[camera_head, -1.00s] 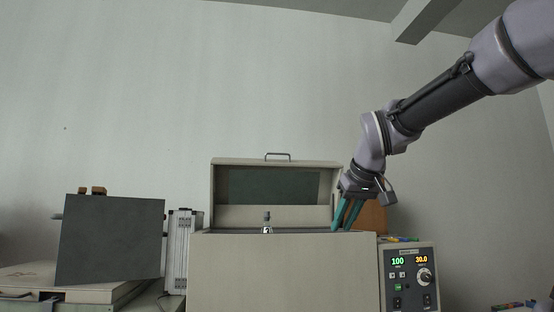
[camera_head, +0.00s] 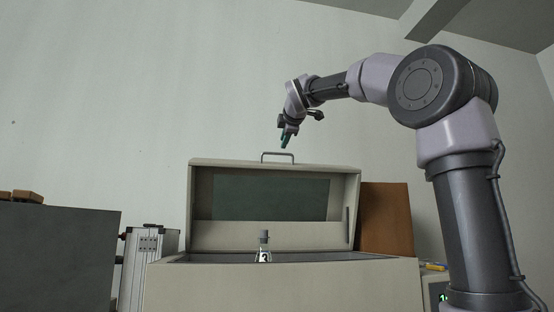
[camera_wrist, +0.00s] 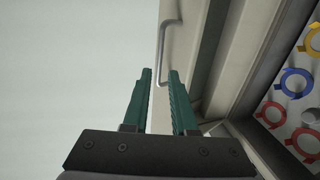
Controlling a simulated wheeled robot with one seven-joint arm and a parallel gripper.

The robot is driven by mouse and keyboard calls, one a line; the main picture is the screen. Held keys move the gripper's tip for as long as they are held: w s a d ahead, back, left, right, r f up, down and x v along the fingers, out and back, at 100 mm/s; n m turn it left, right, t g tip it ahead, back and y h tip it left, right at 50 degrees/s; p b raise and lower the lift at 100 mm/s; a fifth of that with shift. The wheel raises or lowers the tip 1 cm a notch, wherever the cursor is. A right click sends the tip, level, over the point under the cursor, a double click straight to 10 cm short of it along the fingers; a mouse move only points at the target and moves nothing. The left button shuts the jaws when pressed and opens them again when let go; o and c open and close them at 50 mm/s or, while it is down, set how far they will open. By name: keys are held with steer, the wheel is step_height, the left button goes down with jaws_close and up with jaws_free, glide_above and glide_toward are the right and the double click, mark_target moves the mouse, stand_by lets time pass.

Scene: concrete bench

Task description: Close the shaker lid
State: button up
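The shaker (camera_head: 290,287) is a beige box with its lid (camera_head: 203,205) standing open and upright at the back. The lid has a dark window (camera_head: 270,197) and a grey metal handle (camera_head: 277,154) on its top edge. My gripper (camera_head: 286,143) is above the lid, slightly right of the handle's middle. A small flask with a grey cap (camera_head: 264,256) stands inside the shaker.
Coloured ring clamps (camera_wrist: 297,82) lie inside the shaker, at the right of the wrist view. A brown board (camera_head: 385,218) stands behind the shaker on the right. A silver case (camera_head: 150,262) and a dark grey panel (camera_head: 55,255) are on the left.

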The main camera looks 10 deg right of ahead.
mark_target(279, 154)
steer(key=x, duration=1)
steer(key=shift+w, duration=0.2)
jaws_close()
stand_by(1.1)
